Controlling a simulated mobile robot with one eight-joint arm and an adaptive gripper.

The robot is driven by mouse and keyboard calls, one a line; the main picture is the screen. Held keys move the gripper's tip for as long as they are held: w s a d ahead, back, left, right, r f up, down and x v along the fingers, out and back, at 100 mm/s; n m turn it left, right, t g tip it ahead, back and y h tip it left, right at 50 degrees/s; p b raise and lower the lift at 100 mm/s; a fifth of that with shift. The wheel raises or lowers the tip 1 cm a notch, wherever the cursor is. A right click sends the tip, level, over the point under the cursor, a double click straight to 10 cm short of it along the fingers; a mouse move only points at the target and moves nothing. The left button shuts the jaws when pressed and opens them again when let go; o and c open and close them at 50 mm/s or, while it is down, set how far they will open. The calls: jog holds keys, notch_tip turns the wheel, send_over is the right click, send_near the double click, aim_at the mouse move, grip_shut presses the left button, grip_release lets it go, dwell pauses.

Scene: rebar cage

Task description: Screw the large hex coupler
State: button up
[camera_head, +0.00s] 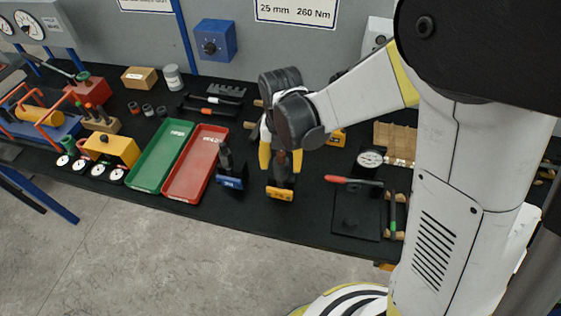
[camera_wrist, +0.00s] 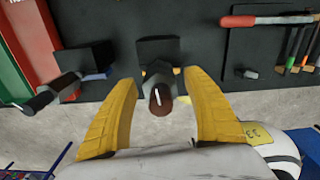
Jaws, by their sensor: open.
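My gripper (camera_head: 280,160) is open, with its two yellow fingers pointing down over the yellow-fronted stand (camera_head: 279,193). In the wrist view, my gripper (camera_wrist: 160,104) has one finger on each side of a dark, hex-looking piece (camera_wrist: 158,74) with a brown round end (camera_wrist: 160,99). This appears to be the large hex coupler on its stand. There is a gap between each finger and the piece. How the piece sits on the stand is partly hidden. A similar stand with a blue front (camera_head: 229,181) is to the left and holds a dark upright bar (camera_head: 225,156).
A green tray (camera_head: 160,157) and a red tray (camera_head: 196,163) lie left of the stands. A red-handled tool (camera_head: 352,180) and a dial gauge (camera_head: 370,159) lie to the right. Several small dark rings (camera_head: 147,109) stand at the back left. The bench's front edge is close to the stands.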

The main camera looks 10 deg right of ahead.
jog(key=c, duration=1.2)
jog(key=shift+f+m, duration=0.1)
jog(key=shift+m, duration=0.2)
